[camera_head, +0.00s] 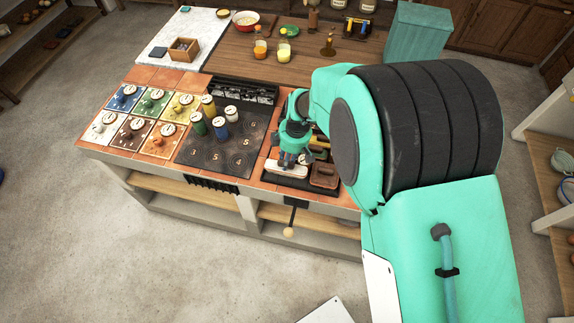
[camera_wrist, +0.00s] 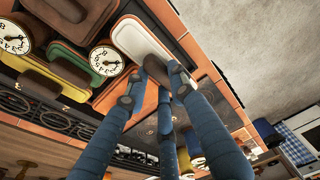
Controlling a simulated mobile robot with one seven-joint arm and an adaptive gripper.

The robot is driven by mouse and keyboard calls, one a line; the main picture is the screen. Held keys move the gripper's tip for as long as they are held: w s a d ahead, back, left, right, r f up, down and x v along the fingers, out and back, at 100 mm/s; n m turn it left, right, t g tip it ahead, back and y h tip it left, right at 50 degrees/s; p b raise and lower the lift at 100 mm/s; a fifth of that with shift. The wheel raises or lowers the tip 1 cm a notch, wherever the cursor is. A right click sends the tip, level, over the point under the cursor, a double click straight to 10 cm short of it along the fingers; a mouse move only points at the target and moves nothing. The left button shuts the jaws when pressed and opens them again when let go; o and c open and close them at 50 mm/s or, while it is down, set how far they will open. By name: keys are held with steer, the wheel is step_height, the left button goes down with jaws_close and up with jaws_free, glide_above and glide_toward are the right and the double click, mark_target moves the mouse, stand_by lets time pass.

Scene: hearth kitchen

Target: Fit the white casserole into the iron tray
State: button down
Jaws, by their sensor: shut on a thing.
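The white casserole (camera_head: 284,172) is at the front left of the dark iron tray (camera_head: 289,185), right of the hob. In the wrist view the white casserole (camera_wrist: 133,38) is a long rounded block with a dark brown handle (camera_wrist: 157,70). My gripper (camera_head: 293,158) is over it from above. In the wrist view my blue gripper fingers (camera_wrist: 155,86) are shut on the handle. The casserole lies beside the other casseroles, roughly in line with them. I cannot tell whether it rests on the tray floor or hangs just above it.
A red-brown casserole (camera_head: 323,176) sits right of it in the tray. A yellow casserole (camera_wrist: 42,78) and a green one (camera_wrist: 72,68) lie close by, with round dials (camera_wrist: 106,60). Hob canisters (camera_head: 220,127) stand left. My arm hides the counter's right end.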

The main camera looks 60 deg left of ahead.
steer(key=shift+f, duration=1.85)
steer(key=shift+f+b, duration=0.2)
steer(key=shift+b, duration=0.15)
steer(key=c, duration=1.5)
jaws_free()
steer(key=shift+r, duration=0.1)
steer(key=r, duration=0.4)
steer(key=w+d+r+p, duration=0.1)
steer(key=r, duration=0.7)
steer(key=shift+w+d, duration=0.15)
